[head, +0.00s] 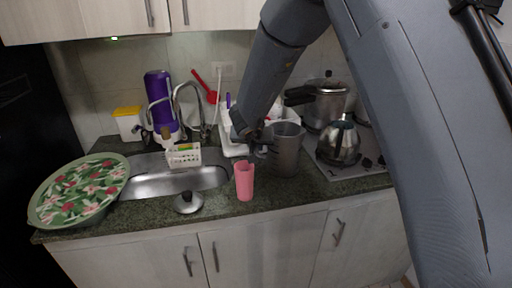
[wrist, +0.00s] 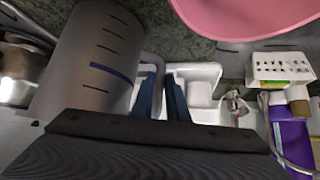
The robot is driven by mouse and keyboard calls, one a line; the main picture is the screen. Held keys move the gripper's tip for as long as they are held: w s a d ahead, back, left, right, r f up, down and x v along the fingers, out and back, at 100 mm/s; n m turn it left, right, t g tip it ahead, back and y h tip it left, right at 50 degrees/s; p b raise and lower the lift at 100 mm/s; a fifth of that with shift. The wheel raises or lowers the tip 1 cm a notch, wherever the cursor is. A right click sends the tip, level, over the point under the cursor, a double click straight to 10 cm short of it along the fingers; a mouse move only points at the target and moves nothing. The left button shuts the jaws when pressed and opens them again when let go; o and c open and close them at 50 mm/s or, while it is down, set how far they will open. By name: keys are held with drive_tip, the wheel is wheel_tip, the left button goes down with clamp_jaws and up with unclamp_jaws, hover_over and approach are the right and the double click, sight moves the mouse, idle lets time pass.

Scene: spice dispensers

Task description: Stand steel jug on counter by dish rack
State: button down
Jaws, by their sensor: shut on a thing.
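The steel jug (head: 288,152) is a tall grey vessel, upright at the counter's right-centre, just in front of the dish rack. In the wrist view the jug (wrist: 95,60) shows dark measuring marks and one blue line. My gripper (head: 264,145) is at the jug's left side, shut on its handle; in the wrist view the fingers (wrist: 162,98) close around the handle. I cannot tell whether the jug's base touches the counter (head: 265,187). The white dish rack (head: 235,146) is partly hidden behind my arm and the jug; it also shows in the wrist view (wrist: 202,88).
A pink cup (head: 244,181) stands close to the left of the jug. The stove with a kettle (head: 340,143) and pressure cooker (head: 327,103) is on the right. The sink (head: 160,184), a lid (head: 188,202) and a floral tray (head: 80,188) lie left.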

drive_tip(key=c, duration=1.7)
unclamp_jaws()
drive_tip(key=shift+c, duration=0.2)
